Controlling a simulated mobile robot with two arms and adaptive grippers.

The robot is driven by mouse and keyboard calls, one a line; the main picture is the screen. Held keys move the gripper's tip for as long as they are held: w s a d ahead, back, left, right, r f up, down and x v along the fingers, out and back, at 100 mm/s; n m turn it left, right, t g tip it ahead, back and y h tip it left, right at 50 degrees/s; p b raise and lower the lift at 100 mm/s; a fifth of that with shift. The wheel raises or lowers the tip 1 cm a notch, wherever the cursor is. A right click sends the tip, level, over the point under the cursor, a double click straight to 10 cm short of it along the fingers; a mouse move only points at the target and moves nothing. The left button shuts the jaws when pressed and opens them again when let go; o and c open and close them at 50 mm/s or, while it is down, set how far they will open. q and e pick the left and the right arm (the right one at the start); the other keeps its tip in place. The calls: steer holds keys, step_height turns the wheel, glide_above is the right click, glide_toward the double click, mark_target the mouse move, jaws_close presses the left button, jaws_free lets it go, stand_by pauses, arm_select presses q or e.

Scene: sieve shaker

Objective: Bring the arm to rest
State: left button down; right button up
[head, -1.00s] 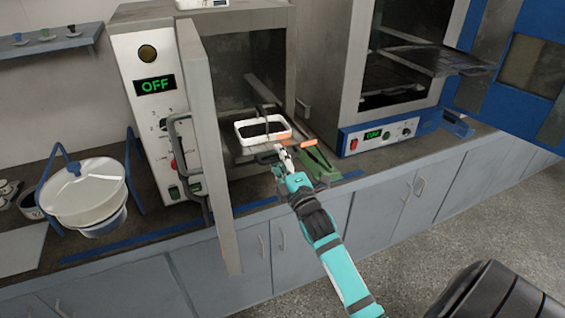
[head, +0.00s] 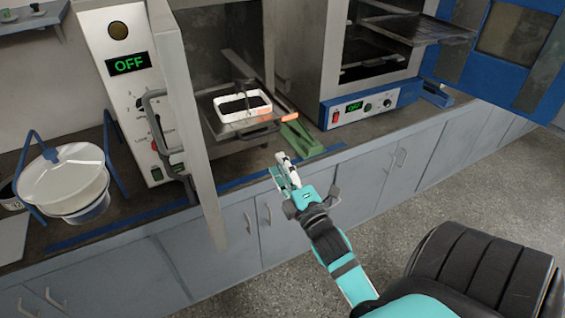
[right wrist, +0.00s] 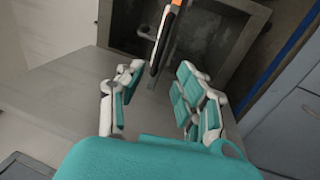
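My right gripper (head: 284,175) is in front of the counter edge, below and apart from the open furnace chamber. In the right wrist view its two fingers (right wrist: 155,95) stand apart with nothing between them, so it is open and empty. Beyond the fingers, a dark handle with an orange end (right wrist: 166,40) shows. In the head view a white rectangular tray (head: 243,106) with dark contents sits at the chamber mouth, with an orange-ended handle (head: 288,116) beside it. My left gripper is not in view.
The furnace door (head: 188,120) stands open toward me, left of my right arm. A second oven (head: 370,107) with its blue door (head: 520,60) open stands right. A lidded white pot (head: 65,178) is at left. The floor in front of the cabinets is clear.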

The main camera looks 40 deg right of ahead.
stand_by(0.3)
steer(key=a+f+m+g+y, duration=0.1)
steer(key=a+f+m+g, duration=0.15)
steer(key=f, duration=0.95)
steer(key=a+f+m+g+y, duration=0.1)
steer(key=a+f+m+g, duration=0.15)
steer(key=f, duration=0.95)
steer(key=s+a+f+m+g+y, duration=0.15)
steer(key=s+f, duration=0.25)
steer(key=f, duration=0.5)
steer(key=s+a+f+m+g, duration=0.1)
steer(key=s+a+f+g, duration=0.25)
steer(key=f, duration=0.45)
steer(key=s+a+f+m+g, duration=0.1)
steer(key=s+f+g, duration=0.2)
steer(key=s+f, duration=0.3)
steer(key=s+a+f+m+g+b, duration=0.1)
steer(key=s+f, duration=0.6)
steer(key=s, duration=0.7)
steer(key=s+a+f+m+g+y, duration=0.1)
steer(key=s+f+m+g, duration=0.2)
steer(key=s+f, duration=0.4)
steer(key=s+g, duration=0.1)
steer(key=s, duration=0.3)
steer(key=shift+a+g, duration=0.15)
steer(key=shift+g, duration=0.15)
